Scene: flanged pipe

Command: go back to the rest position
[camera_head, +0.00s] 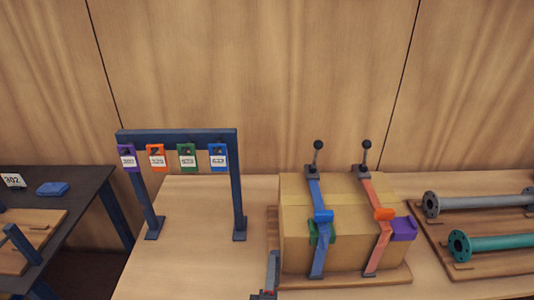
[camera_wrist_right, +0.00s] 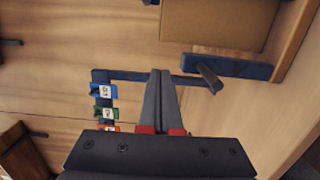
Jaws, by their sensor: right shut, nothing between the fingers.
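My right gripper (camera_head: 274,256) shows at the bottom of the head view, in front of the left side of the cardboard box. In the right wrist view its two dark fingers (camera_wrist_right: 161,75) with red parts at their base are together and hold nothing. Beyond the fingers in that view lies a dark blue bar, with coloured tags at its left end. I cannot tell how far the fingers are from it. My left gripper is not in the head view.
A blue rack (camera_head: 178,138) with coloured tags stands left of the strapped cardboard box (camera_head: 292,240). A grey pipe (camera_head: 480,203) and a green pipe (camera_head: 500,243) lie on a board at right. A dark table (camera_head: 85,180) stands at left. Table between rack posts is clear.

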